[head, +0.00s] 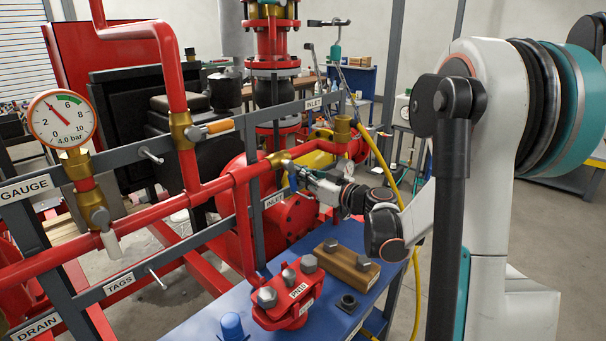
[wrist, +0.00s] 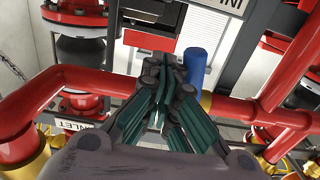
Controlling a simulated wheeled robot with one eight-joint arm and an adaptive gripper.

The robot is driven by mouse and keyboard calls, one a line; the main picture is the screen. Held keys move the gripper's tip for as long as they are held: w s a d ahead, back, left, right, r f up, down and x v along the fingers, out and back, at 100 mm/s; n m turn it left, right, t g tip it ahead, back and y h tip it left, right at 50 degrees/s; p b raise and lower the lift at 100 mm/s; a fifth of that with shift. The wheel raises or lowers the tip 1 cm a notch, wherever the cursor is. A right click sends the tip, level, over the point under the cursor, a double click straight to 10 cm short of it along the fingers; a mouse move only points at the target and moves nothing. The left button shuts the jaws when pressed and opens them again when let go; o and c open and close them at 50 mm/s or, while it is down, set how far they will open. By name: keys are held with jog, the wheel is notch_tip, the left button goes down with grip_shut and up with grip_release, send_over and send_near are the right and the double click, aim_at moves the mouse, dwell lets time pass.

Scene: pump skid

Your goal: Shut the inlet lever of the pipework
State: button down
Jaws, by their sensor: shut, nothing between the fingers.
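The inlet lever has a blue grip (head: 291,178) and hangs down from a brass valve (head: 278,158) on the red pipe, beside a lower INLET label. It lies across the pipe's run. In the wrist view the blue grip (wrist: 197,70) stands just right of my fingertips. My gripper (head: 301,173) is at the lever, on its right side in the head view. In the wrist view its dark green fingers (wrist: 163,68) are together with nothing between them. I cannot tell whether they touch the lever. My gripper partly covers the valve area.
The pressure gauge (head: 62,118) is at left. A blue bench (head: 205,322) below carries a red flanged part (head: 290,305) and a wooden block (head: 345,265). A yellow hose (head: 385,170) hangs behind my arm.

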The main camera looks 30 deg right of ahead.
jog(key=shift+s+a+f+b, duration=0.2)
jog(key=shift+a+f+b, duration=0.2)
jog(key=shift+a+f, duration=0.25)
jog(key=shift+r, duration=0.2)
jog(key=d+v, duration=0.1)
jog(key=v, duration=0.8)
jog(key=shift+w, duration=0.2)
jog(key=shift+d+r, duration=0.1)
jog(key=shift+r, duration=0.05)
dwell(0.3)
